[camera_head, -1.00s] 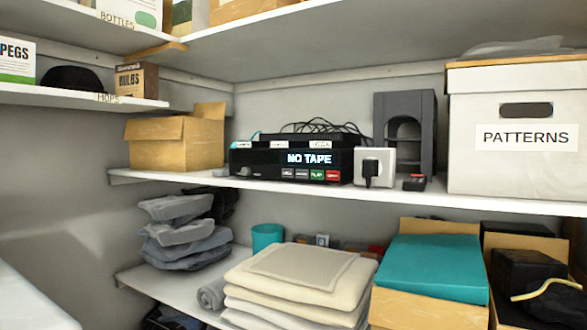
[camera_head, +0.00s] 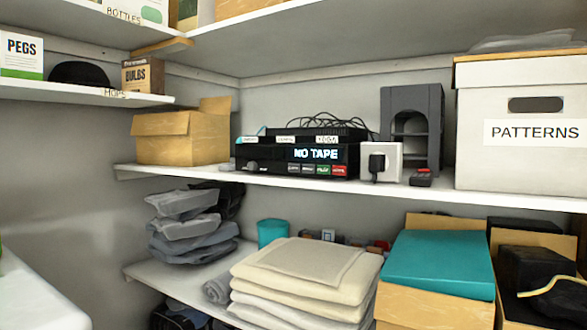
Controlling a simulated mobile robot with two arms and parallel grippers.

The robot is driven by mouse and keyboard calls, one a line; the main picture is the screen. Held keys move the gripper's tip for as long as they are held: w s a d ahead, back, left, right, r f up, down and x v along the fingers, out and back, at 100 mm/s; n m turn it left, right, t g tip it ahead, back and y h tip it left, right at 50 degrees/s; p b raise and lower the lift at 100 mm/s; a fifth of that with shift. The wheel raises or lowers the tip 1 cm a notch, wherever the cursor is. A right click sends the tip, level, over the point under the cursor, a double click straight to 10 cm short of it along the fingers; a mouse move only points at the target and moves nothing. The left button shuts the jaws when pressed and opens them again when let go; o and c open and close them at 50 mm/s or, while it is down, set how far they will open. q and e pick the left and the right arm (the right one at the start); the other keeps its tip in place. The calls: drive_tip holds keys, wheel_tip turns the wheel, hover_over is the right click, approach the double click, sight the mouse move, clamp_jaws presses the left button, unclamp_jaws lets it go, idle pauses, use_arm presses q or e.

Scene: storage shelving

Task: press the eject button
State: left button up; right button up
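A black tape player (camera_head: 297,158) sits on the middle shelf. Its lit display (camera_head: 316,154) reads "NO TAPE". A row of small buttons (camera_head: 315,169) runs along the lower right of its front: dark ones, a green one and a red one at the right end. Their labels are too small to read surely, so I cannot tell which is the eject button. Neither of my grippers is in view.
On the middle shelf (camera_head: 440,192), an open cardboard box (camera_head: 182,137) stands left of the player. A white socket box with a black plug (camera_head: 381,161), a dark grey stand (camera_head: 412,120) and a "PATTERNS" box (camera_head: 515,130) stand right. Folded cloths (camera_head: 300,275) lie below.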

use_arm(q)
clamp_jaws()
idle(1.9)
